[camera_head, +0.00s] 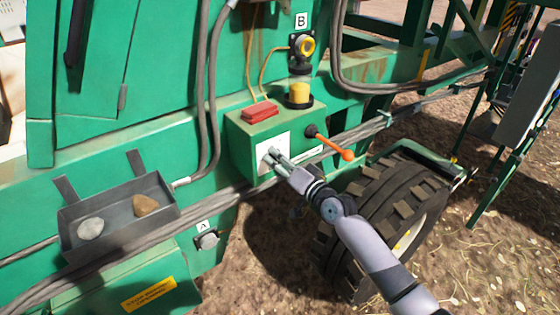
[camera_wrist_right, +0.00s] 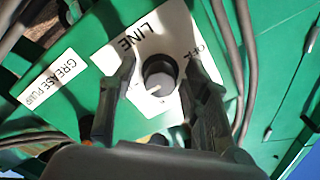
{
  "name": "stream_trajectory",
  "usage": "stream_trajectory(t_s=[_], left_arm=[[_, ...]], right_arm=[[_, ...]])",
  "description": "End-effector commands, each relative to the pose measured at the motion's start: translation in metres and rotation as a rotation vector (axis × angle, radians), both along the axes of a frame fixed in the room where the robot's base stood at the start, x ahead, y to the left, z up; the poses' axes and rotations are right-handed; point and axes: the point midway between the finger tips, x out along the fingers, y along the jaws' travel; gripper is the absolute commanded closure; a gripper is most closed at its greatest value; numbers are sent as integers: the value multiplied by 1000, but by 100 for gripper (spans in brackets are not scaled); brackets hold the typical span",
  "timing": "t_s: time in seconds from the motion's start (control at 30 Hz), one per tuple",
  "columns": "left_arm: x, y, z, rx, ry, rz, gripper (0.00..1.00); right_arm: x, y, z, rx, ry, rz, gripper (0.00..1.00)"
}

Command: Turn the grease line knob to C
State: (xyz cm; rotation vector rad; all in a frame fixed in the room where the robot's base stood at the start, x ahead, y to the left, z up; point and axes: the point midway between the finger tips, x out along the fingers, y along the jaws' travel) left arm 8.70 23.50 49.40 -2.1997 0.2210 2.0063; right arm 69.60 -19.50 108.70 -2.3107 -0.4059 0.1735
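The knob (camera_wrist_right: 160,78) is a dark round dial with a pale top and a white pointer line. It sits on a white plate (camera_wrist_right: 150,40) lettered "LINE" and "OFF"; a C mark is not visible. In the head view the white plate (camera_head: 280,142) is on the side of a green box (camera_head: 240,140), and I cannot make out the knob behind the fingers. My right gripper (camera_head: 271,157) is at the plate. In the wrist view its fingers (camera_wrist_right: 162,64) stand apart on either side of the knob, with gaps showing. My left gripper is out of view.
An orange-tipped lever (camera_head: 330,146) sticks out right of the plate. A red block (camera_head: 259,111) and yellow-topped cylinder (camera_head: 299,94) are on the box. A "GREASE PUMP" label (camera_wrist_right: 52,80) is beside the plate. A tray (camera_head: 115,222) holds two stones; a tyre (camera_head: 390,215) stands below.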

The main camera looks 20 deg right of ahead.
Motion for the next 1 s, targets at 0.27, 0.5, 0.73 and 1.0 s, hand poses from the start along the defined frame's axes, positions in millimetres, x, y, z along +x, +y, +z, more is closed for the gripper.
stream_trajectory(t_s=[0.27,0.5,0.73,1.0], left_arm=[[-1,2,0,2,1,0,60],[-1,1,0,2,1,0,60],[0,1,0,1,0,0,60],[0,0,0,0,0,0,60]], right_arm=[[0,0,0,0,-2,0,54],[-24,-9,-1,-1,0,-1,54],[-71,-26,-2,-4,2,-1,54],[-107,-39,-1,-2,1,0,54]])
